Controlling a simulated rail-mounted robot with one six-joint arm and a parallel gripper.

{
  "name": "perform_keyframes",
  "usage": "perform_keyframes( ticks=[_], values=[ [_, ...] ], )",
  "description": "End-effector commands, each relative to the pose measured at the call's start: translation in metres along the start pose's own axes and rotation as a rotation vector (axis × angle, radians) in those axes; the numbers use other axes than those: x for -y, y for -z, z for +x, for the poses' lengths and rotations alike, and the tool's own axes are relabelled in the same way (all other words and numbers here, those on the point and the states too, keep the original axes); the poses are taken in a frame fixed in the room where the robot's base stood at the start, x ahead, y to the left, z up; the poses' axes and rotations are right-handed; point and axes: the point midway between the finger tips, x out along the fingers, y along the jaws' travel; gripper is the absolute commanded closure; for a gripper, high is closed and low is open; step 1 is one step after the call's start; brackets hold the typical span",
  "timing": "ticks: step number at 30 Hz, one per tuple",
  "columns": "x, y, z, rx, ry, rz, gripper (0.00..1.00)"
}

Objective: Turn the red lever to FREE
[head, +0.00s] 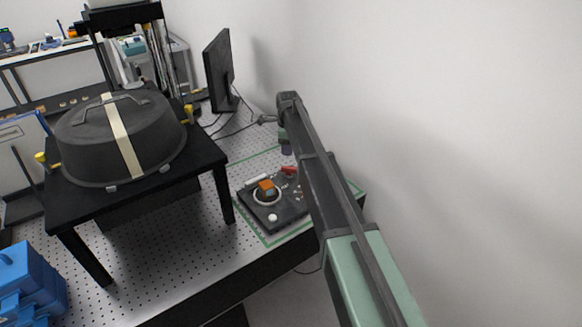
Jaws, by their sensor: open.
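The red lever (289,169) is a small red bar at the back right of a dark square base plate (284,215). The arm partly covers the plate's right side. I cannot read any FREE marking or tell which setting the lever points to. My gripper (286,151) hangs from the far end of my arm, just above and behind the lever in the picture. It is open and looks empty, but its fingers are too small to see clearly. I cannot tell its exact height over the lever; no contact shows.
The plate also carries an orange block (266,185) in a white ring, a white knob (272,217) and a white rod (257,179). A black stand (205,160) with a dark domed cover (85,140) is left. A monitor (219,70) stands behind. A wall is right.

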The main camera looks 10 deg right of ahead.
Motion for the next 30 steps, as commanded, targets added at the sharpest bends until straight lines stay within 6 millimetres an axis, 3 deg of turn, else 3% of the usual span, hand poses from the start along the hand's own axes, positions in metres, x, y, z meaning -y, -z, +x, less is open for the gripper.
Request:
perform_keyframes(
  ticks=[1,10,14,21,23,30],
  values=[
    [0.0,0.0,0.019,0.0,0.0,0.0,0.57],
    [0.0,0.0,0.087,0.0,0.0,-0.001,0.57],
    [0.0,0.0,0.097,0.0,0.0,-0.001,0.57],
    [0.0,0.0,0.094,0.0,0.0,-0.002,0.57],
    [0.0,0.0,0.094,0.0,0.0,-0.002,0.64],
    [0.0,0.0,0.094,0.0,0.0,-0.002,1.0]
  ],
)
